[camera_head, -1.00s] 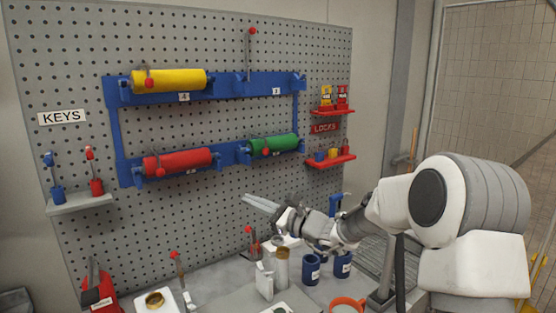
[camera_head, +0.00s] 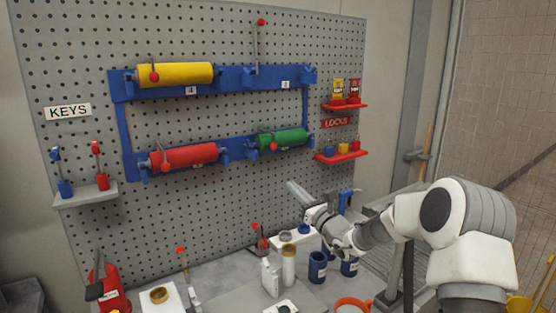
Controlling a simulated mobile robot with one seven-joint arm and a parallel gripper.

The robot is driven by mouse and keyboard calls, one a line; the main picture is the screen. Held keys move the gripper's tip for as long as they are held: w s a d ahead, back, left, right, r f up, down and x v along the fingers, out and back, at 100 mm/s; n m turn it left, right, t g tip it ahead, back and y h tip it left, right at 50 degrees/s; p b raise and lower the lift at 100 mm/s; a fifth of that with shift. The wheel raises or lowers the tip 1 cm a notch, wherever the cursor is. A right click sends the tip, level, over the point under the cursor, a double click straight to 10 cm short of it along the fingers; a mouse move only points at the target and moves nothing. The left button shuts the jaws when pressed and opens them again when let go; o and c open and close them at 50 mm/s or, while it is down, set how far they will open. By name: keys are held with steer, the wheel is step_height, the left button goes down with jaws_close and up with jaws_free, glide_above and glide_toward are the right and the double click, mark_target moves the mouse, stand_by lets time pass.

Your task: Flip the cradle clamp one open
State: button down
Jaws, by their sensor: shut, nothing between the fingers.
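A blue cradle rack (camera_head: 120,130) hangs on the grey pegboard with several roller positions. The yellow roller (camera_head: 175,74), red roller (camera_head: 190,156) and green roller (camera_head: 284,139) lie in it. Each has a red-knobbed clamp lever lying down across it: yellow's knob (camera_head: 154,77), red's knob (camera_head: 164,166), green's knob (camera_head: 273,147). The upper right cradle is empty and its clamp lever (camera_head: 257,45) stands upright. Labels on the lower cradles are too small to read, so I cannot tell which clamp is one. My gripper (camera_head: 291,186) is shut and empty, below the green roller in the picture.
Red lock shelves (camera_head: 342,156) stand right of the rack, and a key shelf (camera_head: 86,195) stands left. The bench below holds blue cups (camera_head: 317,267), a white bottle (camera_head: 270,276), an orange mug (camera_head: 351,304) and tools.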

steer(key=w+a+r+p, duration=0.3)
steer(key=w+a+r, duration=0.2)
steer(key=w+r, duration=0.1)
steer(key=shift+w, duration=0.75)
steer(key=shift+r, duration=0.15)
steer(key=shift+s+r+p, duration=0.1)
steer(key=shift+r+p, duration=0.25)
steer(key=shift+p, duration=0.2)
